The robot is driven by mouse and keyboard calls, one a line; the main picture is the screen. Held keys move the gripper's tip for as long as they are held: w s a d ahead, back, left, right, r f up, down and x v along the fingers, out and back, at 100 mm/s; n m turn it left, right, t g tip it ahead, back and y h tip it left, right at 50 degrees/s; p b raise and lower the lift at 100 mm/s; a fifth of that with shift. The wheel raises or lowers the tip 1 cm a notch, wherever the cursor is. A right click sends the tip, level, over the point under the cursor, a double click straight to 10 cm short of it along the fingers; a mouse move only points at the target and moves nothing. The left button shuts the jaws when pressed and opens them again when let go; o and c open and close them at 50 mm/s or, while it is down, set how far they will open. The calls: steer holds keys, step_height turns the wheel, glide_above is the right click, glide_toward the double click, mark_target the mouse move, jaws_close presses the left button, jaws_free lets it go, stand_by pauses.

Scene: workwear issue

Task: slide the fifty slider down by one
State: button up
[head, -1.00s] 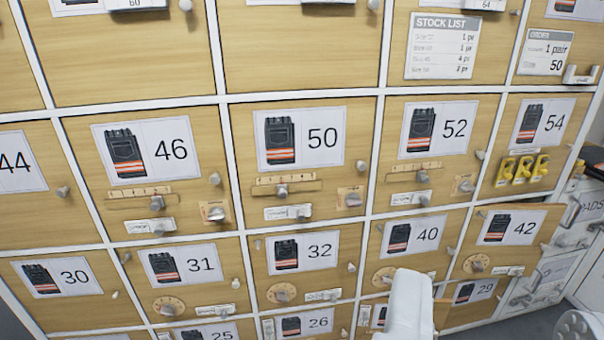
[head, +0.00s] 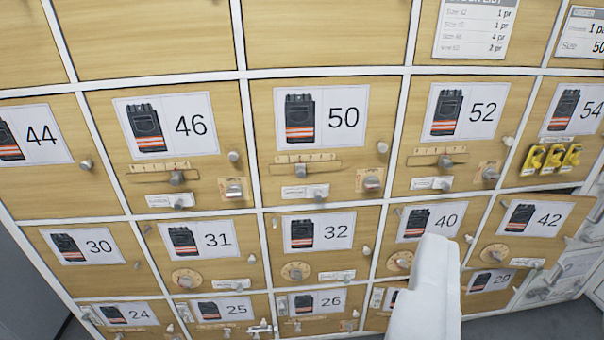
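The compartment door marked 50 (head: 378,110) is in the upper middle, with a card showing dark trousers. Below the card is the fifty slider (head: 315,169), a grey knob on a horizontal wooden track under a ticked scale (head: 305,157). The knob sits near the middle of the track; the scale's figures are too small to read. My gripper (head: 432,245) shows as a white shape at the lower right, in front of the doors below 40, apart from the slider. Its fingers cannot be told apart, so its opening is unclear.
Door 50 also has a small white label (head: 298,192) with a knob, a latch plate (head: 370,180) and a round knob (head: 383,147). Similar sliders are on 46 (head: 176,178) and 52 (head: 445,161). Door 42 (head: 565,215) looks ajar.

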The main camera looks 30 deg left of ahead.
steer(key=w+a+f+n+y, duration=0.1)
steer(key=w+f, duration=0.1)
steer(key=w, duration=0.3)
steer(key=w+a+f, duration=0.2)
steer(key=w, duration=0.4)
steer(key=n+g+y, duration=0.2)
steer(key=n+y, duration=0.3)
steer(key=y, duration=0.3)
glide_toward(301, 174)
steer(key=x, duration=0.8)
jaws_close()
